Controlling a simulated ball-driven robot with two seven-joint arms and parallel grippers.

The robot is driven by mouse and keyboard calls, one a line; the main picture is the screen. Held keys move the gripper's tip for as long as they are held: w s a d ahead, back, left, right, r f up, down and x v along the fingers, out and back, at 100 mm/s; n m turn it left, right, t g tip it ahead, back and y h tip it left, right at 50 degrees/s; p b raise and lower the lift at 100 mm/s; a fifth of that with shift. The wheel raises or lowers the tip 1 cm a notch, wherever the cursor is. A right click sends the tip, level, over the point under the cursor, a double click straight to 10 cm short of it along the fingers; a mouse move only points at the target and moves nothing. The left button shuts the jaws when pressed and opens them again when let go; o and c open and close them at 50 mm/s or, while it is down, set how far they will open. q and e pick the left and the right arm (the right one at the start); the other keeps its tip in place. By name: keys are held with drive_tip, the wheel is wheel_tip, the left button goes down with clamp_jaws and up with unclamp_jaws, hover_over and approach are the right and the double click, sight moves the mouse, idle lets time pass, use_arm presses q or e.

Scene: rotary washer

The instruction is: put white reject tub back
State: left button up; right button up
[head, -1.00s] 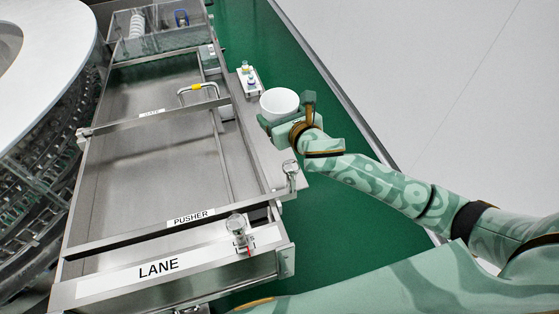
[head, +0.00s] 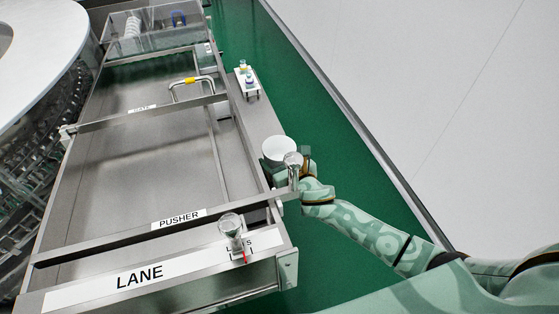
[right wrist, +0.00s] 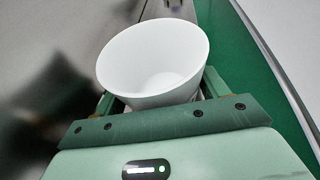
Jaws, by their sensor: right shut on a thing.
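The white reject tub (head: 279,150) is a round, open white cup at the right side of the lane machine, behind the pusher's right end. My left gripper is not in view.
A small white stand with vials (head: 247,80) is on the right ledge. The green surface (head: 300,100) is clear.

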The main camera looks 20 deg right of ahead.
drive_tip(key=shift+r, duration=0.1)
drive_tip(key=o, duration=1)
drive_tip(key=shift+s+d+r, duration=0.1)
drive_tip(key=shift+s+r, duration=0.05)
drive_tip(key=shift+s, duration=0.2)
drive_tip(key=p+v, duration=0.2)
drive_tip(key=v, duration=0.9)
drive_tip(key=shift+s, duration=0.15)
